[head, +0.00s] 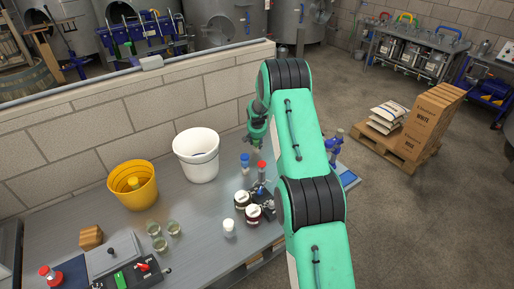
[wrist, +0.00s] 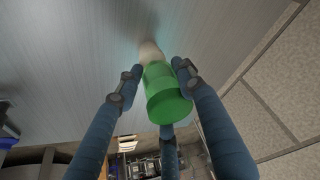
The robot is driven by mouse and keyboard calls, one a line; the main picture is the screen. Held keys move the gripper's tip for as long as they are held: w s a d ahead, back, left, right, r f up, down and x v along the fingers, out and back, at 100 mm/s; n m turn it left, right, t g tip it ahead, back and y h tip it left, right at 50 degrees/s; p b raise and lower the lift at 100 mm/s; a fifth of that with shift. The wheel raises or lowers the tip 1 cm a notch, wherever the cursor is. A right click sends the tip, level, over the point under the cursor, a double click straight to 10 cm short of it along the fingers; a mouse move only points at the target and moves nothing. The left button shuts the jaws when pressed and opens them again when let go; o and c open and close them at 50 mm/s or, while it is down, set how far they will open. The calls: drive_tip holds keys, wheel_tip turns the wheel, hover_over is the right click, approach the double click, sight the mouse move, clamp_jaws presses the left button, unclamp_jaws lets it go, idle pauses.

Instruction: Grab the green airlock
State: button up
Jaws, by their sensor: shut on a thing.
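The green airlock (wrist: 168,102) shows in the wrist view, a bright green cylinder with a wider cap towards the camera and a pale, blurred far end near the grey surface. My gripper (wrist: 158,72) has its blue fingers closed around it, with one fingertip on either side and a third finger below in the picture. I cannot tell if the far end touches the surface.
On the grey bench (head: 195,228) stand a white bucket (head: 196,165), a yellow bucket (head: 126,196), several small glasses, dark jars with white lids (head: 242,200), a white bottle (head: 229,229) and red- and blue-capped items. A block wall (head: 80,160) runs behind.

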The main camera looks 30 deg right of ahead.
drive_tip(key=shift+r, duration=0.1)
wheel_tip(320, 180, up, 10)
drive_tip(key=shift+f+p, duration=0.1)
drive_tip(key=shift+p, duration=0.4)
idle(0.4)
idle(0.4)
